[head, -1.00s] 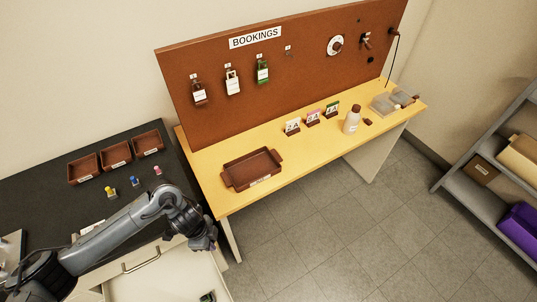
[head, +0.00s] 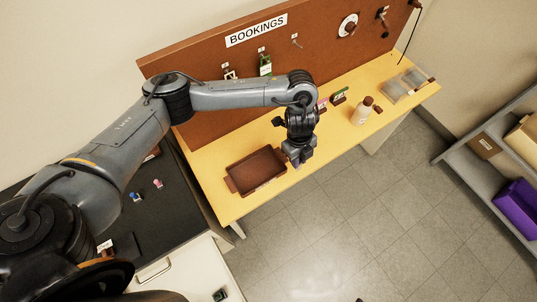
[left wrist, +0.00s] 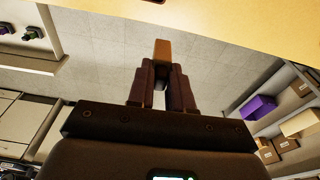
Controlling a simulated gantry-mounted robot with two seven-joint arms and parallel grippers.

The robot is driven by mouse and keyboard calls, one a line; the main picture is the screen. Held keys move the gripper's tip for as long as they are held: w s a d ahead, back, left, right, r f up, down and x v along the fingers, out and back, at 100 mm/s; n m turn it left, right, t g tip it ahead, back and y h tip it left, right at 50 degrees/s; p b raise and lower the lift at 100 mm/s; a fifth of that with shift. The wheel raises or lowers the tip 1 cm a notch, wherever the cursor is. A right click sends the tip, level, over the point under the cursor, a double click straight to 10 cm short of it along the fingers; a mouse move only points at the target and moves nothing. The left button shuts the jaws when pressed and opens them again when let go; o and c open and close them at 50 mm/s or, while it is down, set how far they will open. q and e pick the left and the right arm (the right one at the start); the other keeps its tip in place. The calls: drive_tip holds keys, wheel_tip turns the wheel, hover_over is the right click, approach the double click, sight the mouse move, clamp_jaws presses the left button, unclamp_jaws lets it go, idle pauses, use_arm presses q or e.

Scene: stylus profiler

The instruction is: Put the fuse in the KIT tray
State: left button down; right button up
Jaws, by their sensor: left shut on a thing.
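My left gripper (head: 300,160) is at the yellow table's front edge, just right of the brown tray with side handles (head: 257,171). In the left wrist view its fingers (left wrist: 161,82) are shut on a small orange-brown piece (left wrist: 162,49), taken to be the fuse, which sticks out past the fingertips. In the head view the piece is hidden or too small to make out. The tray looks empty. I cannot read its label, so I cannot confirm that it is the KIT tray. My right gripper is not in view.
The BOOKINGS board (head: 256,32) rises behind. An open drawer (head: 185,275) is at the lower left.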

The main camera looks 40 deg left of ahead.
use_arm(q)
drive_tip(key=shift+w+a, duration=0.2)
drive_tip(key=shift+a, duration=0.05)
drive_tip(key=shift+s+a+f+b, duration=0.35)
drive_tip(key=shift+s+a+f, duration=0.1)
drive_tip(key=shift+a+f, duration=1.3)
drive_tip(key=shift+s+a+f+b, duration=0.35)
drive_tip(key=shift+s+a+f, duration=0.1)
drive_tip(key=shift+a+f, duration=1.3)
drive_tip(key=shift+s+a+f+b, duration=0.35)
drive_tip(key=shift+s+a+f, duration=0.1)
drive_tip(key=shift+a+f, duration=1.3)
drive_tip(key=shift+f, duration=0.15)
drive_tip(key=c, duration=1)
unclamp_jaws()
drive_tip(key=shift+c, duration=0.2)
